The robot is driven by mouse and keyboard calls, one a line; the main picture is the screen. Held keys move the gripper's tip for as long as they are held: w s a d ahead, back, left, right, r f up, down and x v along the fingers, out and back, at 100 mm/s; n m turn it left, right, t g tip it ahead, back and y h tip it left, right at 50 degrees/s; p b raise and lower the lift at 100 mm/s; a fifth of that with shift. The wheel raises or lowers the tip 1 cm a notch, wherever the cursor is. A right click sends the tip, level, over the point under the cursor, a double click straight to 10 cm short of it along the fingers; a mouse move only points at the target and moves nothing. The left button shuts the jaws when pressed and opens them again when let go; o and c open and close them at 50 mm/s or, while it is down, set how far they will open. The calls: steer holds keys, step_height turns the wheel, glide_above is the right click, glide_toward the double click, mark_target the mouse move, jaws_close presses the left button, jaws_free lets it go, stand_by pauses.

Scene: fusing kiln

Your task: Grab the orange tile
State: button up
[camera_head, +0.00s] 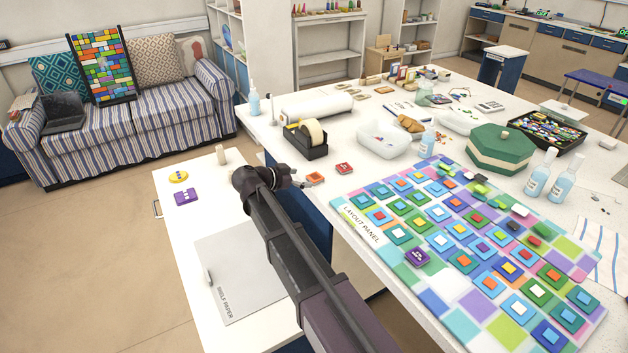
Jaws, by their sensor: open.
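A small orange tile (315,177) with a lighter mark lies on the white worktable near its left edge. My gripper (301,183) is just left of the tile, at the end of my dark arm, which reaches up from the bottom of the picture. The gripper is open. Its fingertips are small and partly hidden, and I cannot tell whether they touch the tile. No tile shows clearly between them.
A red tile (344,168) lies right of the orange one. A tape dispenser (306,139) stands behind. The tile-covered layout panel (364,226) fills the front right. The lower white surface at left holds a yellow piece (178,177), a purple tile (187,197) and shelf paper (240,275).

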mark_target(314, 177)
steer(key=shift+b+x, duration=0.65)
steer(key=shift+x, duration=1.45)
steer(key=c, duration=1.2)
